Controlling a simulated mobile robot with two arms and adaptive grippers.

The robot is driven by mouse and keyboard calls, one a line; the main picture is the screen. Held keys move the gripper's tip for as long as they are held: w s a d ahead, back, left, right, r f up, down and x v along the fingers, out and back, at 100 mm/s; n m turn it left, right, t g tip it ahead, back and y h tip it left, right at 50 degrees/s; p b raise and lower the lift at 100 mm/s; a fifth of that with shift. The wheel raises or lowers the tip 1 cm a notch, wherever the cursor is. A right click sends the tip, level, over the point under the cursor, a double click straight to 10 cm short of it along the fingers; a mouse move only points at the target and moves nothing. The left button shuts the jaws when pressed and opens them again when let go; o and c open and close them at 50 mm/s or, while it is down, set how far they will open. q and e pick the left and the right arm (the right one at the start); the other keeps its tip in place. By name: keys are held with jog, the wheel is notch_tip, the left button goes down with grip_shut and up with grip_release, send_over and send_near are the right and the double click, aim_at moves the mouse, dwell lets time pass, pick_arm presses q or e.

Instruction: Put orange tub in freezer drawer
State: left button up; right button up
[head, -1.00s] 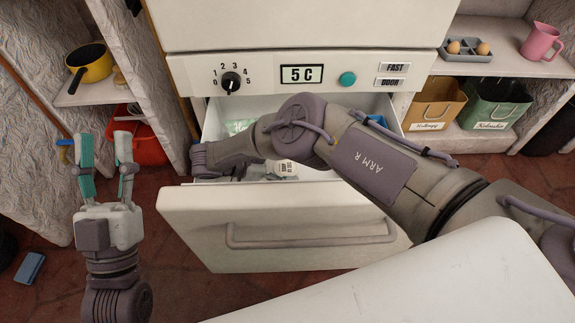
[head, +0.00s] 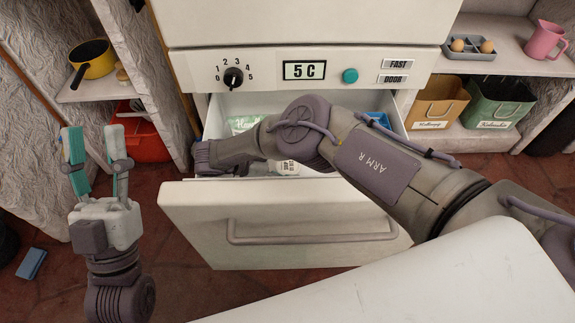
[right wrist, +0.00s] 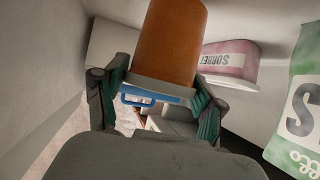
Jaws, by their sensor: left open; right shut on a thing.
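In the right wrist view the orange tub (right wrist: 172,45) is tilted, its pale rim toward the camera. My right gripper (right wrist: 160,85) is shut on it, one green-padded finger on each side. The freezer drawer (head: 290,222) is pulled open under the freezer in the head view. My right arm reaches over its front and its wrist end is at the left of the drawer. In the head view the right fingers and the orange tub are hidden by my arm. My left gripper (head: 94,135) is open and empty, left of the drawer, fingers pointing up.
The drawer holds a pink sorbet tub (right wrist: 230,58), a green bag (right wrist: 302,100) and a blue item (head: 378,118). The white freezer body (head: 300,25) stands above the drawer. A white surface (head: 410,285) is in front at right. Shelves flank the freezer.

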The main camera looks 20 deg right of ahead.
jog(key=shift+s+f, duration=0.15)
jog(key=shift+f, duration=0.05)
jog(key=o, duration=1.3)
pick_arm(q)
jog(key=shift+s, duration=0.15)
pick_arm(e)
jog(key=shift+a+r+p, duration=0.4)
jog(key=shift+a+r, duration=0.2)
jog(key=shift+r, duration=0.15)
pick_arm(q)
jog(key=shift+w+f+g+y, duration=0.5)
jog(key=shift+w+f+g, duration=0.5)
jog(key=shift+w+f, duration=0.4)
pick_arm(e)
jog(key=shift+v, duration=3.2)
jog(key=shift+r, duration=0.1)
